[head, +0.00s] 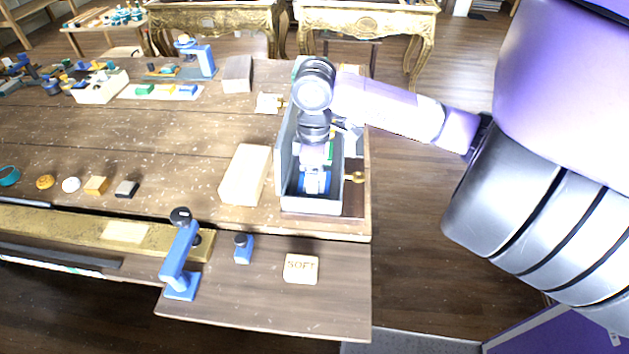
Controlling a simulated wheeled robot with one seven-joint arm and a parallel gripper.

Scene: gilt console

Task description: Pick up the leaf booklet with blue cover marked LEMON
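My arm reaches over the bench from the right, and my gripper (314,183) points down into a grey upright-walled bin (284,165) at the bench's right end. Blue and white surfaces show at my gripper's tip, low in the bin; I cannot tell whether they are fingers or a booklet. Whether the fingers are open or shut is not clear. Something green shows just right of my gripper inside the bin. I cannot make out any cover marked LEMON; my arm hides much of the bin's inside.
A pale block (245,174) stands left of the bin. A small brass knob (355,177) is at the bin's right side. In front are a tile marked SOFT (301,268), a blue lever clamp (181,262) and a small blue piece (243,249). Floor is free right of the bench.

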